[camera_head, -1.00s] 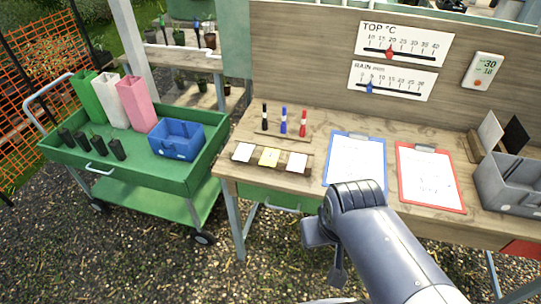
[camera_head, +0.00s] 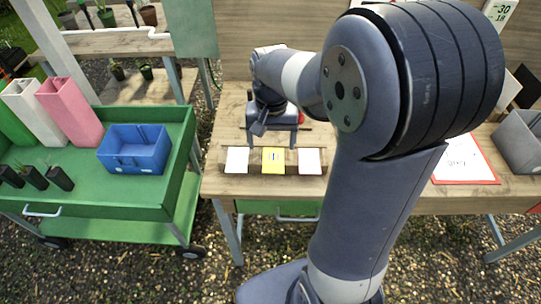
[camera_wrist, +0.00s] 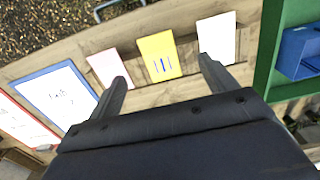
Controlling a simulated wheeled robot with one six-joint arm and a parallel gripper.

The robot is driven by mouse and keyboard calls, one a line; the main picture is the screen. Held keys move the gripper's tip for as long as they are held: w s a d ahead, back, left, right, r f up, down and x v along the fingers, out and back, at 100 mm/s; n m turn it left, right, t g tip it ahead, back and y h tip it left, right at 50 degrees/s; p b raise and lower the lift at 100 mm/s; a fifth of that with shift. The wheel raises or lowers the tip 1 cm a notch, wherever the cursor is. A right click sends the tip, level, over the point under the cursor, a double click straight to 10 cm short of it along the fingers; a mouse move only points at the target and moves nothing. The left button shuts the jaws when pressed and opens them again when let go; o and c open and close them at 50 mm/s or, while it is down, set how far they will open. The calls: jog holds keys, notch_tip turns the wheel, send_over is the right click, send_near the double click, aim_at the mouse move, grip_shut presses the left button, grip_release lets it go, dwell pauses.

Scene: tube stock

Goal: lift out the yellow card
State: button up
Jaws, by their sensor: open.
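The yellow card (camera_head: 273,160) stands in a wooden holder (camera_head: 228,173) at the front of the bench, between a white card (camera_head: 237,160) on the left and a pinkish-white card (camera_head: 309,161) on the right. My gripper (camera_head: 274,143) is open and empty, just behind and above the cards in the head view. In the wrist view the yellow card (camera_wrist: 160,55) shows dark blue marks and lies beyond and between my two fingertips (camera_wrist: 163,68). The fingers appear apart from it. The pen row is mostly hidden behind my arm.
A green cart (camera_head: 150,196) with a blue bin (camera_head: 135,148) stands left of the bench. A red clipboard (camera_head: 466,180) and a grey bin (camera_head: 519,140) are at the right. A blue clipboard (camera_wrist: 28,86) shows in the wrist view. My arm covers the bench's middle right.

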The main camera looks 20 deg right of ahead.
aim_at(273, 167)
jog(key=shift+d+f+p, duration=0.2)
jog(key=shift+f+p, duration=0.15)
jog(key=shift+f, duration=3.75)
jog(key=shift+s, duration=0.1)
jog(key=shift+c, duration=0.2)
jog(key=c, duration=1)
